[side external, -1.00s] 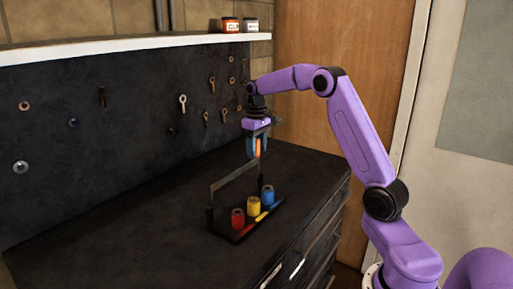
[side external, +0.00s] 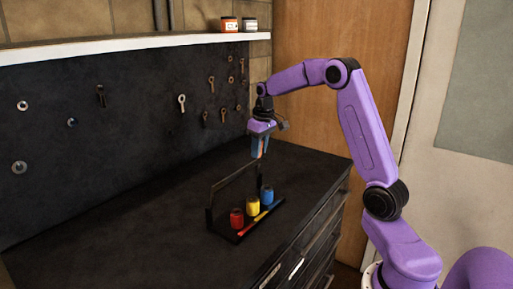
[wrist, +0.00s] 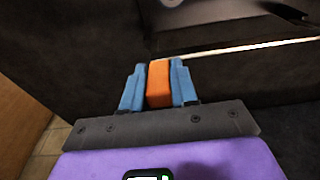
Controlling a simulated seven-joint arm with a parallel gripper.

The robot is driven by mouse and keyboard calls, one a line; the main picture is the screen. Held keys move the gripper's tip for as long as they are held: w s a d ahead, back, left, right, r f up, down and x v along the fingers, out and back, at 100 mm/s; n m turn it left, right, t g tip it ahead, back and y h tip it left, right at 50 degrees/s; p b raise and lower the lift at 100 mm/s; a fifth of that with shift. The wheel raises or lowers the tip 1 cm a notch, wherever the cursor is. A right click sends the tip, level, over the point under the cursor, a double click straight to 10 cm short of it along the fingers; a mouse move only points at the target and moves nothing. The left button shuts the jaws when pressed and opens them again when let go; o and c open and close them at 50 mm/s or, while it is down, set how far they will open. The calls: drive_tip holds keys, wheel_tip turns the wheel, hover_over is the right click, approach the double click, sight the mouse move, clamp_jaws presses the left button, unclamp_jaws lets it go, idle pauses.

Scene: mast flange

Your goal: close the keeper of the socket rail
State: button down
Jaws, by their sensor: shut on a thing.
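The socket rail (side external: 228,231) is a dark tray on the bench top, holding a red socket (side external: 237,219), a yellow socket (side external: 253,207) and a blue socket (side external: 268,196) upright in a row. Its keeper (side external: 233,178) is a dark bar raised above the rail on uprights at both ends, so it stands open. My gripper (side external: 260,147) is above the far end of the keeper. In the wrist view, its blue fingers (wrist: 158,88) are shut on an orange tab (wrist: 158,82). The tab appears to join the keeper's far end; the joint itself is too small to make out.
A dark pegboard (side external: 110,130) with hanging wrenches and rings stands behind the bench. A white shelf (side external: 120,46) with two jars (side external: 230,25) is above it. The bench top (side external: 120,225) left of the rail is clear.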

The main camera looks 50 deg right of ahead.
drive_tip(key=shift+s+f+t, duration=0.3)
drive_tip(key=shift+s+t, duration=0.6)
drive_tip(key=shift+s+f+t, duration=0.35)
drive_tip(key=shift+s+t, duration=0.55)
drive_tip(key=shift+s+f+t, duration=0.3)
drive_tip(key=shift+s+t, duration=0.6)
drive_tip(key=shift+s+f, duration=0.1)
drive_tip(key=shift+f, duration=0.05)
drive_tip(key=c, duration=0.9)
unclamp_jaws()
drive_tip(key=v, duration=1.7)
drive_tip(key=shift+s, duration=0.35)
